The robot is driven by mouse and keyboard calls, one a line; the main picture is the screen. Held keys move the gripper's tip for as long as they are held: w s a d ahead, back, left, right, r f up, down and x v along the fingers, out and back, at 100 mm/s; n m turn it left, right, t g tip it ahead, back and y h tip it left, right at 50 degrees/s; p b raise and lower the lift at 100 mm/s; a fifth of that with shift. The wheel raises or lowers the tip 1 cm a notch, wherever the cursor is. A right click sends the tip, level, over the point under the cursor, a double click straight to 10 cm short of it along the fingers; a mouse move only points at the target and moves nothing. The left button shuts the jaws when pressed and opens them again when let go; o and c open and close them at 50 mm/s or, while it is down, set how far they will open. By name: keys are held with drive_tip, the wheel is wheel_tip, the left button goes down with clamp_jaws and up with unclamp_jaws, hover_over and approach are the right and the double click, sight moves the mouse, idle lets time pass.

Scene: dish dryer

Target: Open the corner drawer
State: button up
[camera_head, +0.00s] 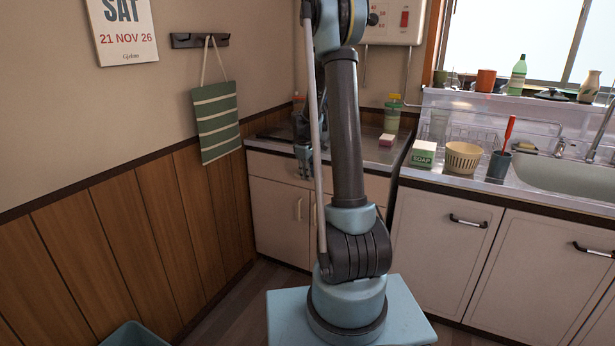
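The corner cabinet stands against the left wall, with a pale drawer front (268,166) just under its worktop and doors (275,212) below. The drawer front looks flush with the cabinet. My gripper (304,172) hangs fingers down at the front edge of the corner worktop, in front of the drawer front. It is small and dark here, and I cannot tell how far apart its fingers are or whether it touches anything. The drawer's handle is not clear, and my arm hides the right part of the cabinet.
A pink and white sponge (386,140) and a green-yellow bottle (392,114) stand on the corner worktop. A soap box (422,154), a basket (462,157) and a sink (570,178) are at right. A bin (134,336) stands bottom left.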

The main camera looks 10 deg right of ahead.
drive_tip(key=shift+f, duration=0.2)
clamp_jaws()
